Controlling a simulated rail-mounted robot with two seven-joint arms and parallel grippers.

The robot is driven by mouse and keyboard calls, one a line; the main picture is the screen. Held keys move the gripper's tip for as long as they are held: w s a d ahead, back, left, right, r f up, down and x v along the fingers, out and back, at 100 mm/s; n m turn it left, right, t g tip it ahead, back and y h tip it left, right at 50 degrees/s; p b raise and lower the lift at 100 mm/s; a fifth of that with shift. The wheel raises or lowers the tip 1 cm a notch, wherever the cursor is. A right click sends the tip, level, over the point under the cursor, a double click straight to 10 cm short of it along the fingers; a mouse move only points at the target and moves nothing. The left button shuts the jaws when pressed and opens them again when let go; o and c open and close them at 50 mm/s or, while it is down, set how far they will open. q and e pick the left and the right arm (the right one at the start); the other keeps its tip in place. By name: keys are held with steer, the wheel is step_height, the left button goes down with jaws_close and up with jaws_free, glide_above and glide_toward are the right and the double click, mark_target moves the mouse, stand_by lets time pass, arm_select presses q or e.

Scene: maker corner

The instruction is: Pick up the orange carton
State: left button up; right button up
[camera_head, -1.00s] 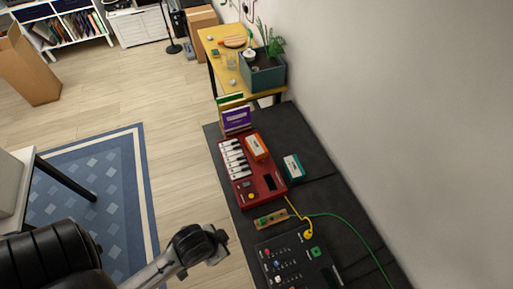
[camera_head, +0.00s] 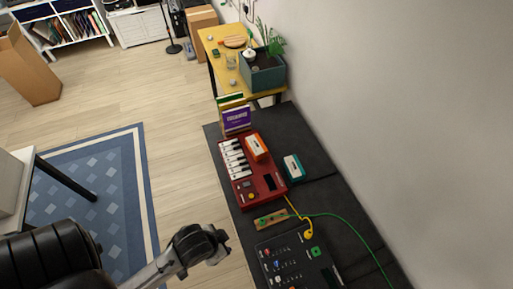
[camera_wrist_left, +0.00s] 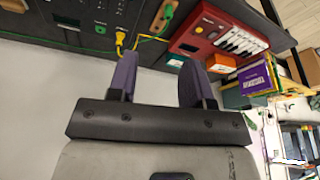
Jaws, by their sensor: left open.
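The orange carton (camera_head: 257,148), a small box with a white panel, sits at the right side of the red keyboard (camera_head: 268,186), seemingly on top of it. My left gripper (camera_head: 222,246) hangs at the bottom of the head view, left of the black desk and well short of the carton. In the wrist view its two purple fingers (camera_wrist_left: 156,80) stand wide apart with nothing between them. My right gripper is not in view.
A teal carton (camera_head: 293,167) lies right of the keyboard. A purple box (camera_head: 237,119) stands behind it. A black mixer (camera_head: 290,262) with yellow and green cables and a small wooden board (camera_head: 271,219) lie nearer. The wall bounds the desk at right.

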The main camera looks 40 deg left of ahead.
arm_select(q)
steer(key=o, duration=1)
